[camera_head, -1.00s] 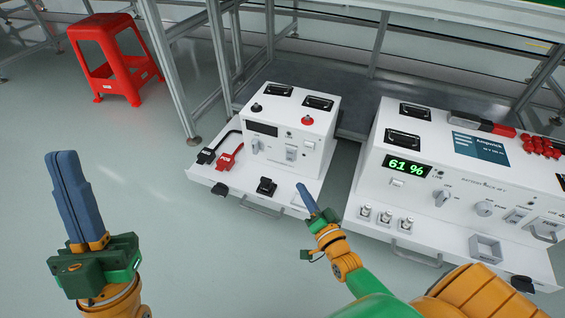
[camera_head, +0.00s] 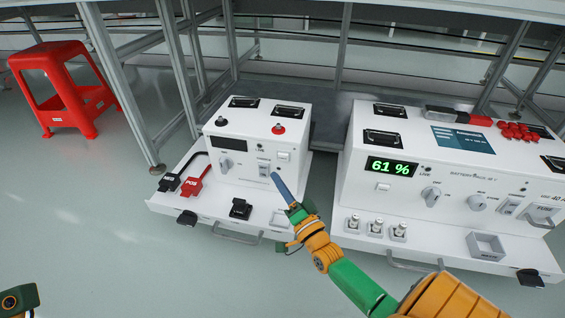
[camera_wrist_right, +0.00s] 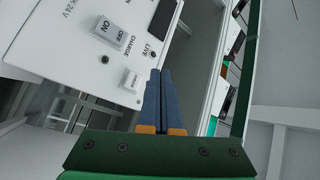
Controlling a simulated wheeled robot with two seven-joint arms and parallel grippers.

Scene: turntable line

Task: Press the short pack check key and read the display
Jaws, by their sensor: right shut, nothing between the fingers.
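The short pack (camera_head: 219,122) is the smaller white box on the left. Its display (camera_head: 234,143) is dark with no reading. A small white key (camera_head: 284,156), seemingly the check key, sits right of the LIVE lamp; it also shows in the right wrist view (camera_wrist_right: 130,80). My right gripper (camera_head: 275,176) is shut and empty, its blue fingertips in front of the panel, just below and left of the key in the head view. In the wrist view the fingertips (camera_wrist_right: 161,73) are beside the key; contact cannot be told. Of my left gripper only a green part (camera_head: 18,300) shows; its fingers are out of frame.
A knob (camera_head: 226,163) and a switch (camera_head: 264,168) share the short pack's panel. Red and black plugs (camera_head: 195,187) lie on its tray at left. The larger pack (camera_head: 450,187) at right has a lit display (camera_head: 391,167) reading 61 %. A red stool (camera_head: 65,90) stands far left.

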